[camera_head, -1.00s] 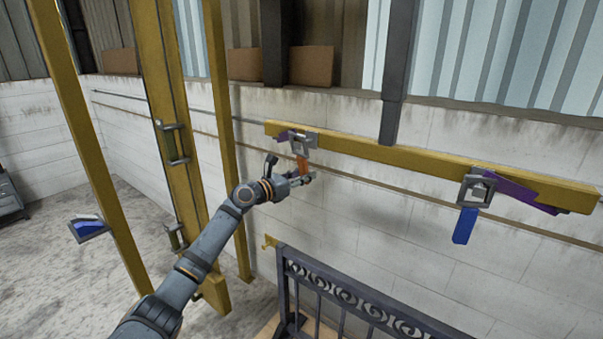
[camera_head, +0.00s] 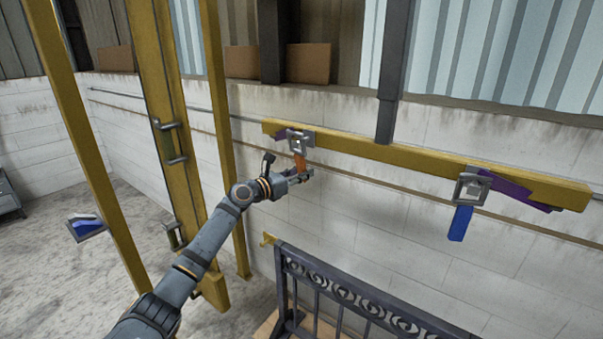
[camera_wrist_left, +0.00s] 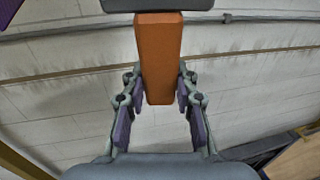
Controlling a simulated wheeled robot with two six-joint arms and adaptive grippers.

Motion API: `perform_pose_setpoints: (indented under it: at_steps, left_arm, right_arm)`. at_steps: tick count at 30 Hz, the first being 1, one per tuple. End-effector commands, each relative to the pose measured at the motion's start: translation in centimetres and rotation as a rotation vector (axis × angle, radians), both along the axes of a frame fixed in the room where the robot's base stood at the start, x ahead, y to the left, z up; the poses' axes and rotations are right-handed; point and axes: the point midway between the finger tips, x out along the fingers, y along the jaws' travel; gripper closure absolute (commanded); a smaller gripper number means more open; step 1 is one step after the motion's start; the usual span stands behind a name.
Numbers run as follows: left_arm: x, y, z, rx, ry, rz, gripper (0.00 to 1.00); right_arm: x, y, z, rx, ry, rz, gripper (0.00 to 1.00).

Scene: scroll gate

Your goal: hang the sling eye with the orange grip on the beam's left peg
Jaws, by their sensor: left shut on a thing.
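The orange grip (camera_head: 300,162) hangs below a grey square sling eye (camera_head: 300,141) at the left end of the yellow beam (camera_head: 400,157). In the left wrist view the orange grip (camera_wrist_left: 158,50) stands upright between my fingers. My left gripper (camera_head: 304,175) is shut on its lower part, and its fingertips show in the wrist view (camera_wrist_left: 158,80). The eye overlaps the beam's front in the head view. I cannot tell whether the left peg is through it. My right gripper is not in view.
A second eye (camera_head: 472,187) with a blue grip (camera_head: 461,223) and purple strap is at the beam's right end. A dark ornate gate (camera_head: 345,300) stands below. Yellow posts (camera_head: 165,130) rise at left. The wall under the beam is clear.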

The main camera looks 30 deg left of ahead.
Motion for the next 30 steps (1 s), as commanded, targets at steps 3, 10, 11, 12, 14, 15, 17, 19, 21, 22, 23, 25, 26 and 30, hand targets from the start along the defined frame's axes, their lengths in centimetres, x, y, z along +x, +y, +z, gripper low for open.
perform_pose_setpoints:
  at_steps: [3, 10, 11, 12, 14, 15, 17, 19, 21, 22, 23, 25, 26, 30]
  left_arm:
    - [-0.3, 0.1, 0.0, 0.003, -0.001, 0.001, 1.0]
    - [-1.7, 0.3, 0.0, 0.003, 0.0, 0.002, 1.0]
    - [-1.9, 0.2, 0.0, 0.003, 0.0, 0.001, 1.0]
    - [-2.1, 0.2, 0.1, 0.003, -0.001, 0.001, 1.0]
    - [-2.5, 0.2, 0.0, 0.003, 0.0, 0.001, 1.0]
    - [-2.7, 0.2, 0.1, 0.002, 0.0, -0.001, 1.0]
    - [-3.1, 0.3, -0.1, 0.003, 0.001, 0.001, 1.0]
    - [-3.5, 0.4, 0.0, 0.004, -0.001, 0.002, 1.0]
    - [-3.9, 0.5, -0.1, 0.005, -0.001, 0.002, 1.0]
    - [-4.1, 0.5, 0.0, 0.005, -0.002, 0.003, 1.0]
    - [-4.3, 0.5, 0.0, 0.005, -0.001, 0.002, 1.0]
    - [-4.7, 0.5, -0.1, 0.004, -0.001, 0.002, 1.0]
    - [-4.8, 0.5, -0.1, 0.005, 0.0, 0.002, 1.0]
    - [-5.6, 0.5, -0.3, 0.005, 0.0, 0.001, 1.0]
  right_arm:
    - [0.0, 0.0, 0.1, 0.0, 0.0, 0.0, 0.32]
    - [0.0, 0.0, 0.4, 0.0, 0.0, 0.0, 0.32]
    - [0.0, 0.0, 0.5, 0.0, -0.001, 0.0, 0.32]
    - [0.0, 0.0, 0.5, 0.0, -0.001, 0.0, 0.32]
    - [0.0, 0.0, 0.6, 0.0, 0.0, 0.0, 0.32]
    - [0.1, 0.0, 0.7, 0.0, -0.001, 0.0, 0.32]
    - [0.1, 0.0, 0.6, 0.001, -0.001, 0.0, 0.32]
    - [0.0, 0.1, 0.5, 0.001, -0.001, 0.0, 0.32]
    - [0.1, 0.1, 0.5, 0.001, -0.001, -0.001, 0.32]
    - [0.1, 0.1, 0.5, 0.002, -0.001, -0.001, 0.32]
    - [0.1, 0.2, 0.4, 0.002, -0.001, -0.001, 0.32]
    - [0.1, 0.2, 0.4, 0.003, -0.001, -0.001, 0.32]
    - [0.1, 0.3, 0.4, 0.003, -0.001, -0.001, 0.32]
    - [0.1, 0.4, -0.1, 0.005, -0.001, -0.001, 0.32]
